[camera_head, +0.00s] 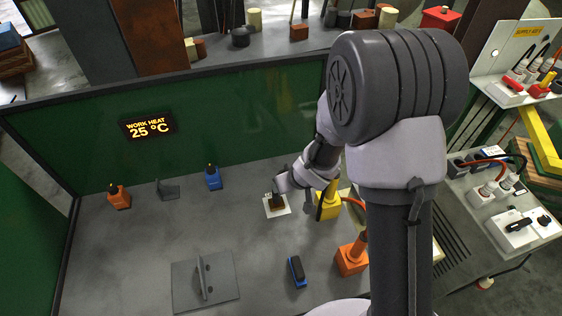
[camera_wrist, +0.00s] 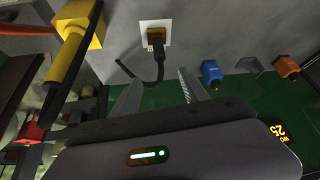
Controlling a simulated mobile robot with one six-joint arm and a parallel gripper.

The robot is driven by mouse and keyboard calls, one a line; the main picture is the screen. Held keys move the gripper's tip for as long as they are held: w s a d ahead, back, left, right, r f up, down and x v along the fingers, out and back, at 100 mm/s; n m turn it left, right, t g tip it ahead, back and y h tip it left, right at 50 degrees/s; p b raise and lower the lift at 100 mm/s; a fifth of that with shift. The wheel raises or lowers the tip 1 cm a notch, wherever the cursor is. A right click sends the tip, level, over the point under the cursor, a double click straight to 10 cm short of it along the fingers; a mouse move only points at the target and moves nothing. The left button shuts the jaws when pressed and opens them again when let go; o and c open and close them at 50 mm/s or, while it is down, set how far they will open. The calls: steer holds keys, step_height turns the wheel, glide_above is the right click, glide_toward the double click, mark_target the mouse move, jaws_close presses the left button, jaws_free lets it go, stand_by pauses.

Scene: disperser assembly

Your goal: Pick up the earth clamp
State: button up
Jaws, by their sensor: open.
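A small brass-brown clamp-like piece with a black top, which I take to be the earth clamp (camera_head: 276,201), stands on a white square plate (camera_head: 285,211) on the grey table. In the wrist view the piece (camera_wrist: 156,36) sits on its white plate (camera_wrist: 145,24) at the upper middle, with a dark curved cable or rod beside it. My gripper (camera_wrist: 158,90) is open, with nothing between its two fingers. The fingers point toward the piece and are apart from it.
A yellow block tool (camera_head: 329,206) stands close on the right, with an orange one (camera_head: 352,257) nearer. A blue tool (camera_head: 213,179) and an orange one (camera_head: 119,196) stand at the left. A grey bracket plate (camera_head: 222,288) and a black-and-blue piece (camera_head: 297,271) lie in front. A green wall (camera_head: 230,110) closes the back.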

steer(key=b, duration=0.5)
glide_above(276, 198)
steer(key=s+d, duration=0.1)
step_height(276, 198, down, 10)
steer(key=b+x, duration=0.1)
steer(key=x, duration=0.5)
steer(key=shift+s+d, duration=0.1)
steer(key=shift+d, duration=0.05)
steer(key=shift+r, duration=0.1)
jaws_close()
